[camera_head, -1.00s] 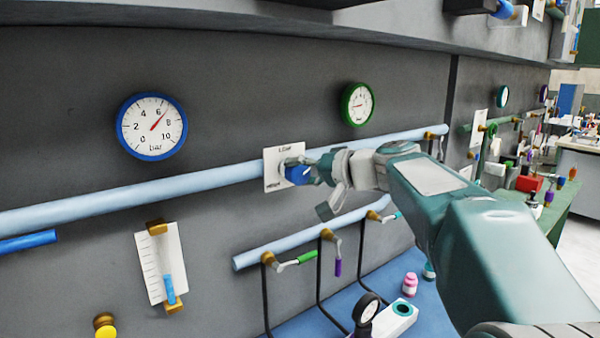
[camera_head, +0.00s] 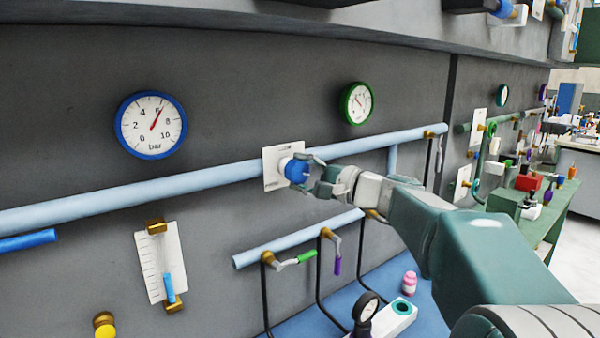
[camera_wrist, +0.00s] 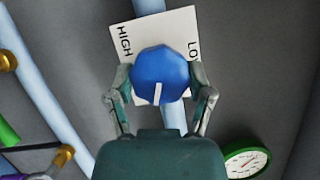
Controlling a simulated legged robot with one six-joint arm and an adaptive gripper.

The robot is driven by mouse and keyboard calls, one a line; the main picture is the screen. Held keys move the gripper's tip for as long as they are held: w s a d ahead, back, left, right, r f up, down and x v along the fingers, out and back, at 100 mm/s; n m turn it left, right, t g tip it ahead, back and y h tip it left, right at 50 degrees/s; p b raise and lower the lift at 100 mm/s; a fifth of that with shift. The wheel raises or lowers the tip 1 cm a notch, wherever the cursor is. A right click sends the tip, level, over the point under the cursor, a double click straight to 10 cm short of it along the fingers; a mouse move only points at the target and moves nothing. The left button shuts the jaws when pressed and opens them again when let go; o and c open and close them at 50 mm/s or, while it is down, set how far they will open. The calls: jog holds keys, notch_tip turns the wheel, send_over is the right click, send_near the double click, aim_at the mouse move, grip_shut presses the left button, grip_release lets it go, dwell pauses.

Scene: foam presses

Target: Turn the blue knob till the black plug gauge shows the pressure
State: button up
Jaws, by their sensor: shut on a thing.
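The blue knob (camera_head: 298,171) sits on a white plate (camera_head: 272,182) on the pale blue pipe. In the wrist view the knob (camera_wrist: 160,72) has a white mark pointing down, slightly left, and the plate reads HIGH at left and partly hidden LO at right. My gripper (camera_head: 309,172) is shut on the knob, one finger on each side; its fingers also show in the wrist view (camera_wrist: 162,84). A black-rimmed gauge (camera_head: 366,307) stands low near a white block with a teal ring (camera_head: 402,308); its reading is too small to tell.
A blue-rimmed gauge (camera_head: 152,125) reads about 6 bar. A green-rimmed gauge (camera_head: 357,103) hangs right of it. Below are a lower pipe (camera_head: 290,243) with green and purple handles, black hoses and a pink bottle (camera_head: 410,284).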

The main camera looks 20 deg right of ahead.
jog(key=shift+f+m, duration=0.3)
jog(key=shift+m, duration=0.4)
jog(key=o, duration=1.1)
jog(key=shift+w, duration=0.1)
jog(key=shift+r+t, duration=0.1)
jog(key=shift+t, duration=0.2)
jog(key=shift+d, duration=0.1)
jog(key=v, duration=1.2)
